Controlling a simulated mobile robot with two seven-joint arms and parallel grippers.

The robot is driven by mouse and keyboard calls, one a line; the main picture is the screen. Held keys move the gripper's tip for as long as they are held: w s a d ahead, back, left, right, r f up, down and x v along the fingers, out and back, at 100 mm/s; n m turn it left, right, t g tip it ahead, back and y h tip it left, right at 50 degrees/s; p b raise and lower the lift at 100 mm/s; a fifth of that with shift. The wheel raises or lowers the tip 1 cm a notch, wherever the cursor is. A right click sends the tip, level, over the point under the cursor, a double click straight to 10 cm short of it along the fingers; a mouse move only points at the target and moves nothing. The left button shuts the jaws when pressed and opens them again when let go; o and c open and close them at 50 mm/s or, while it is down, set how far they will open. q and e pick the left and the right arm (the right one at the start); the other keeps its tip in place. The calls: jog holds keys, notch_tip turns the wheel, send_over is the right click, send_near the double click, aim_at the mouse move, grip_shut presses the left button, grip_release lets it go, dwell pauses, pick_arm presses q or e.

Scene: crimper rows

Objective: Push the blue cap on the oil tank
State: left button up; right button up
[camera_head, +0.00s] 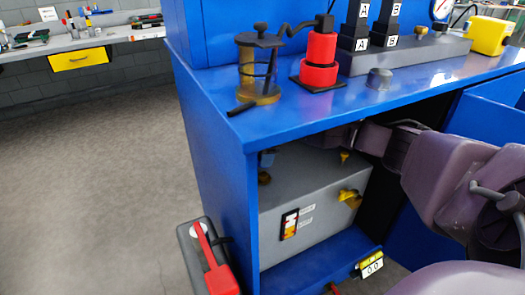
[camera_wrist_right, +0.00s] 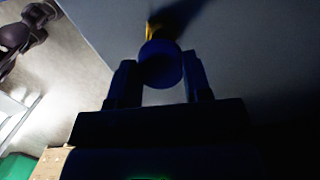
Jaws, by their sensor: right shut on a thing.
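The oil tank (camera_head: 325,215) is a grey box inside the blue cabinet, with a level gauge on its front. In the wrist view the round blue cap (camera_wrist_right: 160,68) lies between the two fingers of my right gripper (camera_wrist_right: 162,72), which is shut on it. A yellow fitting shows just beyond the cap. In the head view a small blue piece (camera_head: 267,158), probably the cap, shows above a brass fitting (camera_head: 264,178) at the tank's top left. The tabletop hides most of my right gripper there. My left gripper is out of view.
The blue tabletop (camera_head: 255,125) overhangs the tank closely. A red crimper (camera_head: 318,62) and an oil cup (camera_head: 258,75) stand on it. A yellow valve (camera_head: 349,196) juts from the tank front. A red-handled tool (camera_head: 213,262) stands beside the cabinet. The floor at left is clear.

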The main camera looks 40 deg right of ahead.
aim_at(264, 174)
jog(key=shift+f, duration=0.85)
jog(key=shift+f+b, duration=0.45)
jog(key=shift+f, duration=0.2)
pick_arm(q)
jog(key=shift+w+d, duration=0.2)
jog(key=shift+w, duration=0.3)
pick_arm(e)
jog(key=shift+f, duration=0.15)
pick_arm(q)
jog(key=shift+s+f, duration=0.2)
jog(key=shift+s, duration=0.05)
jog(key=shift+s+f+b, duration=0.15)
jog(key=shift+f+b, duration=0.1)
jog(key=shift+b, duration=0.05)
pick_arm(e)
jog(key=shift+f, duration=0.4)
pick_arm(q)
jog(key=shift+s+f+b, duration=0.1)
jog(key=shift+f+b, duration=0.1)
jog(key=shift+b, duration=0.25)
pick_arm(e)
jog(key=shift+f, duration=1.25)
jog(key=o, duration=1)
jog(key=shift+c, duration=0.2)
